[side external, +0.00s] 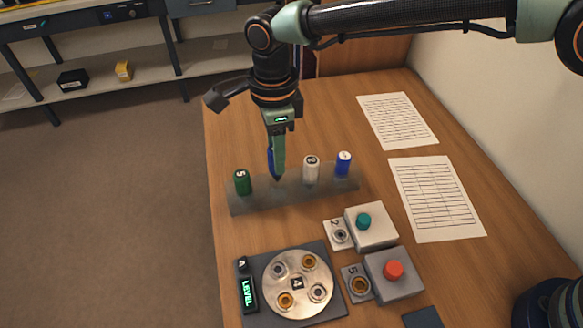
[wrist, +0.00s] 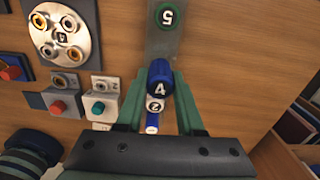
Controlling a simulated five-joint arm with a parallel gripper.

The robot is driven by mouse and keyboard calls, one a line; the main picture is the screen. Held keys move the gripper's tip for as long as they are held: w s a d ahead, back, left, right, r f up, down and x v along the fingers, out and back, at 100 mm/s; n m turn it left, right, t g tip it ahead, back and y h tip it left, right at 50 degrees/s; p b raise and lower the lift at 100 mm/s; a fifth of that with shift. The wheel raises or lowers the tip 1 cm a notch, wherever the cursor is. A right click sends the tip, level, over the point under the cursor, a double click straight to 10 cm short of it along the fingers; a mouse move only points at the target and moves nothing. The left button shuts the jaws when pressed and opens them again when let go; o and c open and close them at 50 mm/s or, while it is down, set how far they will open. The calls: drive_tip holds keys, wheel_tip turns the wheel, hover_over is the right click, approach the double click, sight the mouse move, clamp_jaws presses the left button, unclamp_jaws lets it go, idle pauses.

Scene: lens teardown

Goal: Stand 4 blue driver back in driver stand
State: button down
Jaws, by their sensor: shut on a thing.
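The blue driver marked 4 (wrist: 160,88) is between the fingers of my gripper (wrist: 155,108) in the wrist view. In the side view my gripper (side external: 277,172) is shut on it, pointing down over the driver stand (side external: 263,199). Only a blue strip of the driver (side external: 270,160) shows beside the green finger. Its lower end is hidden, so I cannot tell whether it is inside the stand. The grey stand also shows in the wrist view (wrist: 164,45).
The stand holds a green driver marked 5 (side external: 242,181), a white driver marked 2 (side external: 311,168) and a white-and-blue driver (side external: 344,163). In front are a round lens plate (side external: 297,282), a teal button box (side external: 371,225) and a red button box (side external: 394,274). Paper sheets (side external: 437,198) lie right.

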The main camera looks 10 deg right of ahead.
drive_tip(key=shift+f, duration=0.2)
drive_tip(key=shift+f, duration=1.8)
drive_tip(key=shift+f, duration=0.4)
idle(0.4)
drive_tip(key=shift+c, duration=2.3)
unclamp_jaws()
drive_tip(key=shift+o, duration=0.3)
drive_tip(key=o, duration=0.4)
drive_tip(key=shift+r, duration=3.5)
